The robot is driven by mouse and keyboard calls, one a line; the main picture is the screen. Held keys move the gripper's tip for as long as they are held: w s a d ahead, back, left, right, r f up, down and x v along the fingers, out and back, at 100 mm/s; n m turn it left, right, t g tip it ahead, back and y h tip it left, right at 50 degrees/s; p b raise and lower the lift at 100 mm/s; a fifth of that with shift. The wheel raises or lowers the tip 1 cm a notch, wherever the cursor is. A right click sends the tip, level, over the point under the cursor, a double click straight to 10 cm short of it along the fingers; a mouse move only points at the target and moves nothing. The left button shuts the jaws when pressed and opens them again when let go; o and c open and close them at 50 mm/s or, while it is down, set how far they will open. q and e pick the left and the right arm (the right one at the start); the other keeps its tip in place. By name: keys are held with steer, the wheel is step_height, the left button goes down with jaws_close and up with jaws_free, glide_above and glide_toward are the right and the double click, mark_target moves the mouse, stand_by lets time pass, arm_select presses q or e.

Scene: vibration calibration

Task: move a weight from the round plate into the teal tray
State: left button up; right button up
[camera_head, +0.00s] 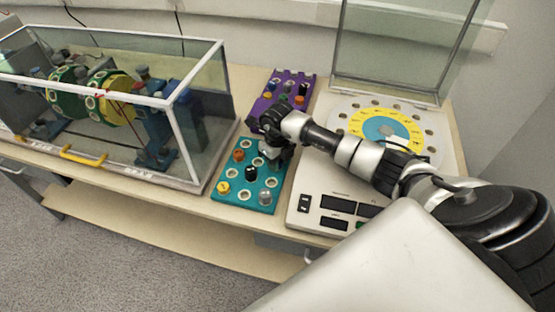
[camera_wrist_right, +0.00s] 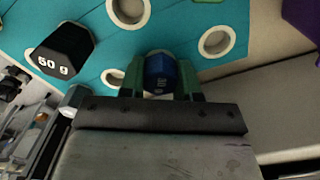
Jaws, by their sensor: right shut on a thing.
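My right gripper (camera_head: 276,152) is over the upper right part of the teal tray (camera_head: 256,186). In the right wrist view, its green fingertips (camera_wrist_right: 160,78) are shut on a dark blue weight (camera_wrist_right: 159,72). The weight is over the tray's teal surface (camera_wrist_right: 178,20); whether it touches the tray is unclear. A black 50 g weight (camera_wrist_right: 62,50) stands in the tray, left of the held one. Orange (camera_head: 239,155), yellow (camera_head: 223,187) and silver (camera_head: 265,197) weights also stand there. The round plate (camera_head: 360,112), with a yellow ring and blue centre, is at the right, partly behind my arm. My left gripper is not in view.
A purple tray (camera_head: 263,103) with several weights lies behind the teal one. A glass-walled case (camera_head: 190,130) with a drum device stands close on the left. The white instrument base (camera_head: 312,180) is close on the right. Several empty holes (camera_wrist_right: 216,40) surround the held weight.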

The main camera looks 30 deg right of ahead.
steer(key=shift+f, duration=0.1)
steer(key=o, duration=1)
step_height(320, 180, up, 11)
steer(key=shift+f+b, duration=0.1)
steer(key=shift+b, duration=0.7)
